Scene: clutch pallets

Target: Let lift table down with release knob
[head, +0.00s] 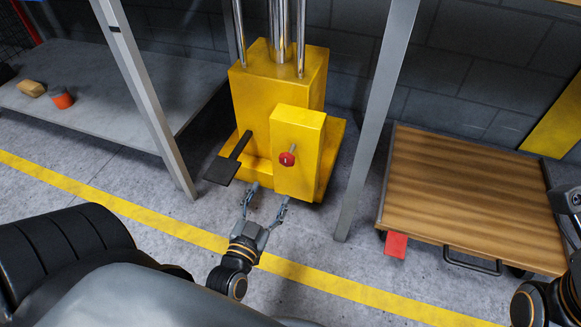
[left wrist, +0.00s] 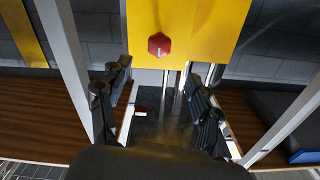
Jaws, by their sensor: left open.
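The yellow lift table base (head: 275,85) stands on the floor against the wall, with upright chrome rods rising out of view. A yellow box (head: 297,130) on its front carries the red release knob (head: 287,159) on a short stem. A dark foot pedal (head: 221,170) sticks out to the left. My left gripper (head: 268,193) is open and empty, just below and in front of the knob. In the left wrist view the red knob (left wrist: 160,44) shows beyond the spread fingers (left wrist: 158,88), apart from them. The lift table's top is out of view.
Grey posts (head: 375,120) stand on both sides of the lift. A wooden-topped cart (head: 470,190) is at the right, with a red tab (head: 396,245). A grey shelf (head: 110,100) at the left holds an orange-red can (head: 61,98) and a tan block (head: 31,88).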

